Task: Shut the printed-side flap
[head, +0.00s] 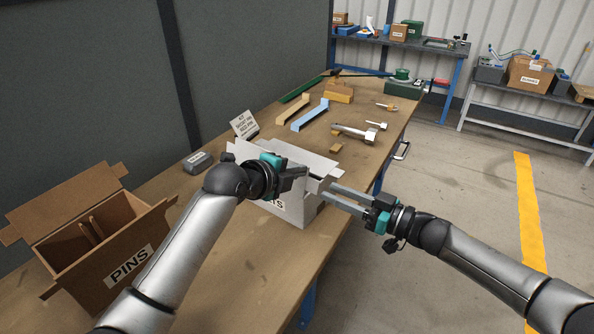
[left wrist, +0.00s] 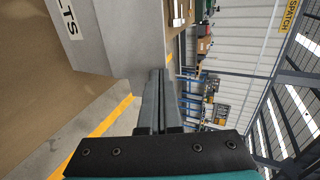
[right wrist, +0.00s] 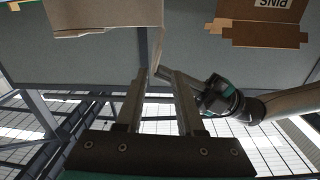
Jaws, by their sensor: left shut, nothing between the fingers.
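A white carton (head: 292,212) stands on the bench with a printed label on its near side, of which the letters "TS" show. The label also shows in the left wrist view (left wrist: 68,17). A broad far flap (head: 290,153) and a right flap (head: 325,166) stand out from its top. The printed-side flap is largely hidden behind my left gripper, so its angle is unclear. My left gripper (head: 305,171) is shut and empty over the carton's near top edge. My right gripper (head: 325,190) is open, fingertips beside the carton's right near corner; contact is unclear.
An open brown PINS carton (head: 125,262) stands at the left. A small sign (head: 244,124) and a grey block (head: 197,160) lie behind the white carton. Metal couplers (head: 358,131) and coloured bars (head: 310,114) lie farther along the bench. The aisle to the right is clear.

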